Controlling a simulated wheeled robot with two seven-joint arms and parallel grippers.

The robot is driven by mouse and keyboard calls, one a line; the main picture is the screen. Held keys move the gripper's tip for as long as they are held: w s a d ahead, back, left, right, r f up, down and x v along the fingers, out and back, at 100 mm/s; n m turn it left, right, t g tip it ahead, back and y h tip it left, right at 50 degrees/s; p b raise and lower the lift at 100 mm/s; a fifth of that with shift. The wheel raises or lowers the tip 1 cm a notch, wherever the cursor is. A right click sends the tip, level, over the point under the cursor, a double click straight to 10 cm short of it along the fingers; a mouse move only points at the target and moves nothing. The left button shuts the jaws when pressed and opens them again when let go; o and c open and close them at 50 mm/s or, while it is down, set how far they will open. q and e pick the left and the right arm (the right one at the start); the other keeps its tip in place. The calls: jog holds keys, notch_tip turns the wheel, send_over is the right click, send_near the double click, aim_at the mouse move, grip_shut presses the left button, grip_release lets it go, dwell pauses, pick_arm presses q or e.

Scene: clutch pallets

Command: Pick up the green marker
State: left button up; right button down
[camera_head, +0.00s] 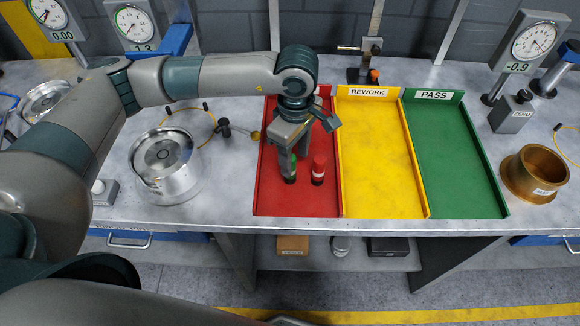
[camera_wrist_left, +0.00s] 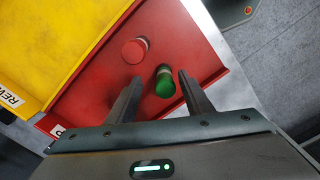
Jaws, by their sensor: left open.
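The green marker (camera_head: 291,168) stands upright in the red tray (camera_head: 298,207). My left gripper (camera_head: 290,170) reaches down over it, and its fingers partly hide the marker in the head view. In the left wrist view the green marker (camera_wrist_left: 165,84) lies between the two open fingers of the left gripper (camera_wrist_left: 158,90), with a gap visible to the left finger. A red marker (camera_head: 318,169) stands just to its right; it also shows in the left wrist view (camera_wrist_left: 135,50), outside the fingers. My right gripper is not in view.
The yellow REWORK tray (camera_head: 380,160) and green PASS tray (camera_head: 455,160) are empty. A silver cylinder (camera_head: 165,168) stands left of the red tray. A brass ring (camera_head: 534,174) stands at the right. Dial gauges line the back.

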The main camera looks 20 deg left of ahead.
pick_arm(q)
jog(key=shift+s+a+f+p, duration=0.15)
jog(key=shift+a+f+p, duration=0.1)
jog(key=shift+f+p, duration=0.3)
jog(key=f+p, duration=0.2)
jog(key=shift+s+a+f, duration=0.1)
jog(key=shift+a+f, duration=0.2)
jog(key=shift+a, duration=0.05)
jog(key=shift+f, duration=0.65)
jog(key=c, duration=1.1)
